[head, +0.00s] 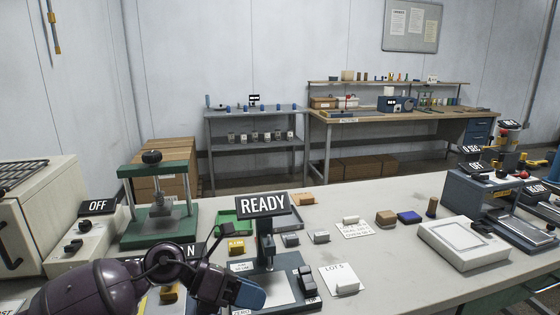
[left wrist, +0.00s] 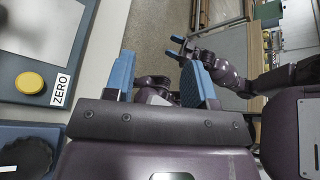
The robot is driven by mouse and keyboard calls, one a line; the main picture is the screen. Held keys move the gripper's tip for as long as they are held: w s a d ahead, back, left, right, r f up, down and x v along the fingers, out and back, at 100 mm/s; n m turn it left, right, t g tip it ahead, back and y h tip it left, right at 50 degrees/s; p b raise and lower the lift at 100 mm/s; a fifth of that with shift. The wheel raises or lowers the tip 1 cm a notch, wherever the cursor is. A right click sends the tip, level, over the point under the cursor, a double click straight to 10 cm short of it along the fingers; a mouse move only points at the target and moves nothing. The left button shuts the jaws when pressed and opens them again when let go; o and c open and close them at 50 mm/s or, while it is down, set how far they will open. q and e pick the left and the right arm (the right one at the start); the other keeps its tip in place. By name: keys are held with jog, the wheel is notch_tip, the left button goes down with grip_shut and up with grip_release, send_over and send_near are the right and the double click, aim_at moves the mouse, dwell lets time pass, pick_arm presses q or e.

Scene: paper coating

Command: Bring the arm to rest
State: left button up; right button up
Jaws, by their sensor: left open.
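My left arm comes in dark purple at the lower left of the head view. Its gripper (head: 240,292) with blue fingers is low in front of the READY device (head: 263,205). In the left wrist view the left gripper's two blue fingers (left wrist: 160,82) are spread, with nothing between them. My right arm shows beyond them in the left wrist view, its gripper (left wrist: 177,48) small with blue tips. I cannot tell how far its jaws are apart. The right arm does not show in the head view.
A green press (head: 160,205) and an OFF box (head: 92,240) stand left. A LOT 5 card (head: 340,281) and small blocks lie near the gripper. A pale flat device (head: 463,245) stands right. The table's middle has bare room. In the wrist view a ZERO button (left wrist: 29,82) is left.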

pick_arm(q)
jog(key=s+a+f+n+t+y, duration=0.2)
jog(key=a+n+t+y, duration=0.2)
jog(key=n, duration=0.8)
jog(key=s+a+f+n+t+y, duration=0.1)
jog(key=a+n+t+y, duration=0.3)
jog(key=n, duration=0.7)
jog(key=s+a+f+n+t+y, duration=0.2)
jog(key=a+n+t, duration=0.5)
jog(key=n, duration=0.5)
jog(key=shift+s+f+n+t+y, duration=0.3)
jog(key=shift+f+t+y, duration=0.5)
jog(key=shift+y, duration=0.3)
jog(key=s+a+f+n+g+y, duration=0.3)
jog(key=s+a+f+n+g, duration=0.35)
jog(key=s+f, duration=0.4)
jog(key=s+f+n+g, duration=0.3)
jog(key=s+g, duration=0.5)
jog(key=s, duration=0.8)
jog(key=w+f+t+h, duration=0.1)
jog(key=w+f+t, duration=0.5)
jog(key=w+t, duration=0.2)
jog(key=shift+w+t+h+p, duration=0.35)
jog(key=shift+t+h+p, duration=0.05)
jog(key=shift+t, duration=0.15)
